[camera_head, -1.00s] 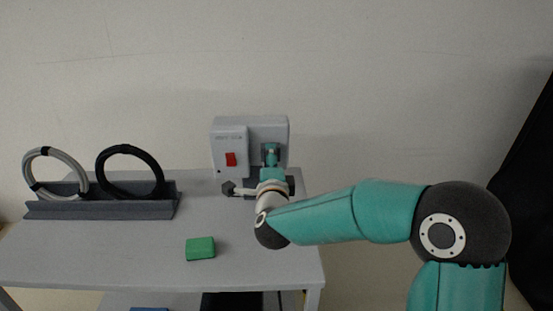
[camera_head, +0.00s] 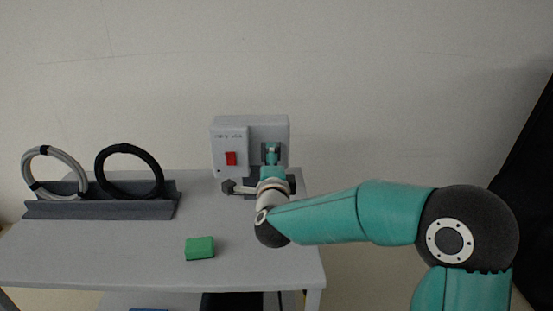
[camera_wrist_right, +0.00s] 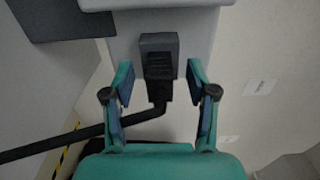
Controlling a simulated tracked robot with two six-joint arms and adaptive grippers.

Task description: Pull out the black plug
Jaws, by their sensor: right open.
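The black plug (camera_wrist_right: 160,66) sits in the grey box and shows in the right wrist view, with its black cable (camera_wrist_right: 85,132) bending away to the left. My right gripper (camera_wrist_right: 160,80) is open, with one finger on each side of the plug and a visible gap to each. In the head view my right gripper (camera_head: 271,152) is in front of the grey box (camera_head: 228,135), and the plug is mostly hidden behind it. The left gripper does not show.
A red switch (camera_head: 230,158) is on the box's front, left of my gripper. A grey rack (camera_head: 100,209) holds a grey coil (camera_head: 42,185) and a black coil (camera_head: 102,180). A green block (camera_head: 200,248) lies on the grey cart top (camera_head: 110,260), with free room around it.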

